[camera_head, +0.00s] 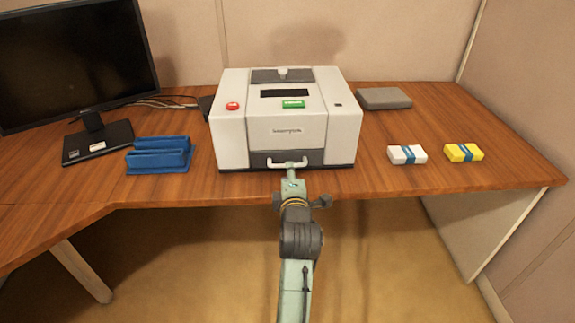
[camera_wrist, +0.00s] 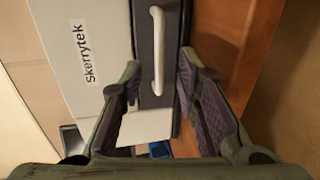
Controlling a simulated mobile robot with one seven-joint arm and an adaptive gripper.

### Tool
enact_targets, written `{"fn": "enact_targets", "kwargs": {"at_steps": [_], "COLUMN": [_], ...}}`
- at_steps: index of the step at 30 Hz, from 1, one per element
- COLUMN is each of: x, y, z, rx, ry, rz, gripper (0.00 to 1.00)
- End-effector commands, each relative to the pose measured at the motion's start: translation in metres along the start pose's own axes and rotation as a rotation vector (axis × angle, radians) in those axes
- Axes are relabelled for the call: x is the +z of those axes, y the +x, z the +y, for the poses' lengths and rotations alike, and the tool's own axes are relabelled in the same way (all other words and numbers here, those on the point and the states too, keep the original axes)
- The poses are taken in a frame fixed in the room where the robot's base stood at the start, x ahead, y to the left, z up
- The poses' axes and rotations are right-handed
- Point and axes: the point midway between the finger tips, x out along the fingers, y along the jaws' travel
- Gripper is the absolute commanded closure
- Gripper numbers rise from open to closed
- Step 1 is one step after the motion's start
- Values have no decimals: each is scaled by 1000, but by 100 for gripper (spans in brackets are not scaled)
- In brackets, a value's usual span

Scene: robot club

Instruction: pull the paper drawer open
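The white printer (camera_head: 272,132) stands on the desk. Its paper drawer (camera_head: 258,161) is the dark band low on the front, and it looks flush with the body. The drawer has a pale bar handle (camera_head: 287,163). In the wrist view the handle (camera_wrist: 158,45) runs up the picture on the dark drawer front (camera_wrist: 147,88). My gripper (camera_wrist: 160,72) is open, with a finger to either side of the handle's line and gaps between. In the head view my gripper (camera_head: 291,176) is right at the handle; its fingers are hard to make out there.
A blue tray (camera_head: 159,155) and a monitor (camera_head: 75,60) stand to the left. A white pack (camera_head: 407,154), a yellow pack (camera_head: 464,152) and a grey box (camera_head: 384,98) lie to the right. The space before the desk's front edge is clear apart from my arm.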

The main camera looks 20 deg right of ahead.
Motion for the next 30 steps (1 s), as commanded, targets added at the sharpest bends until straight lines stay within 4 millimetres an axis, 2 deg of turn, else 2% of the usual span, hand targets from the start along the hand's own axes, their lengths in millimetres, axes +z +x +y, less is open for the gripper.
{"fn": "enact_targets", "kwargs": {"at_steps": [3, 7, 12, 19, 30], "x": [0, 0, -1, -1, 0], "y": [20, 35, 42, 43, 42], "z": [2, 2, 0, 0, 0], "rx": [-1, 0, 1, 1, 1], "ry": [0, 0, 0, 0, 1], "rz": [0, 1, 1, 1, 0], "gripper": [70, 70, 70, 70, 95]}}
